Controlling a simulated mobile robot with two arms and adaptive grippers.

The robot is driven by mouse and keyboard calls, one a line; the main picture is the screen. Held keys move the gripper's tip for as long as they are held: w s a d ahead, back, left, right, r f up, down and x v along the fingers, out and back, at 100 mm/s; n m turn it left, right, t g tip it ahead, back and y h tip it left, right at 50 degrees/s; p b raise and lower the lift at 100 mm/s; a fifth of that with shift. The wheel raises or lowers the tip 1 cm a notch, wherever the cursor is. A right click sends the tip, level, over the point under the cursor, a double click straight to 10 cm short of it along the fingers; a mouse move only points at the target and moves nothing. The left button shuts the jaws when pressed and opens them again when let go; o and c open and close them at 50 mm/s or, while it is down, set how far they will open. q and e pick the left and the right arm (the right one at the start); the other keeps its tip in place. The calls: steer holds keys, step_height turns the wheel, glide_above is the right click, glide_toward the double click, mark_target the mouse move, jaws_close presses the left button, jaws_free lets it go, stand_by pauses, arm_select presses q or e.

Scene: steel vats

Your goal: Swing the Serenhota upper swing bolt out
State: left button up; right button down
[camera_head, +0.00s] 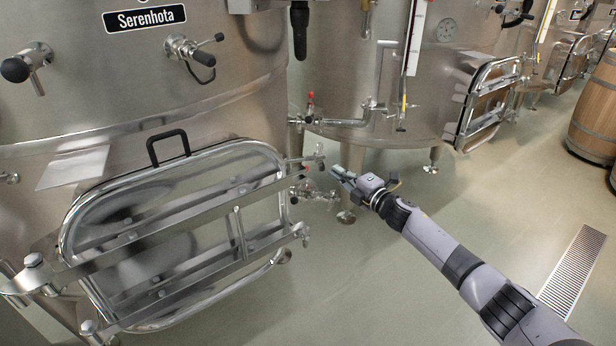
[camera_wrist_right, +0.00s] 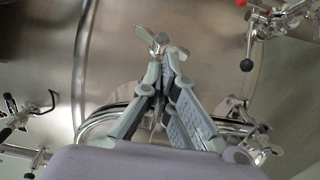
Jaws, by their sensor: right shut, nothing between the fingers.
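The Serenhota vat (camera_head: 220,60) fills the left of the head view, with its framed hatch door (camera_head: 160,222) below the name plate. The upper swing bolt (camera_head: 319,158) is at the right end of the upper crossbar (camera_head: 190,208). My right gripper (camera_head: 335,172) is just right of it. In the right wrist view, my right gripper (camera_wrist_right: 164,75) is shut and empty. A metal wing nut (camera_wrist_right: 161,44) shows just past its fingertips; I cannot tell whether they touch. Parts of the bolt are hidden behind the fingers. My left gripper is not in view.
The lower crossbar end (camera_head: 300,232) sits below the upper one. A valve with a red knob (camera_head: 311,98) and pipework stand behind the bolt. A second vat (camera_head: 345,60) is beyond. The floor (camera_head: 400,290) around my right arm is open, with a drain grate (camera_head: 573,270).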

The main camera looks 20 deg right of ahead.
steer(key=p+v, duration=0.1)
steer(key=v, duration=0.3)
steer(key=shift+s+d+p, duration=0.1)
steer(key=shift+s+p, duration=0.2)
steer(key=shift+s, duration=0.05)
steer(key=shift+f, duration=0.15)
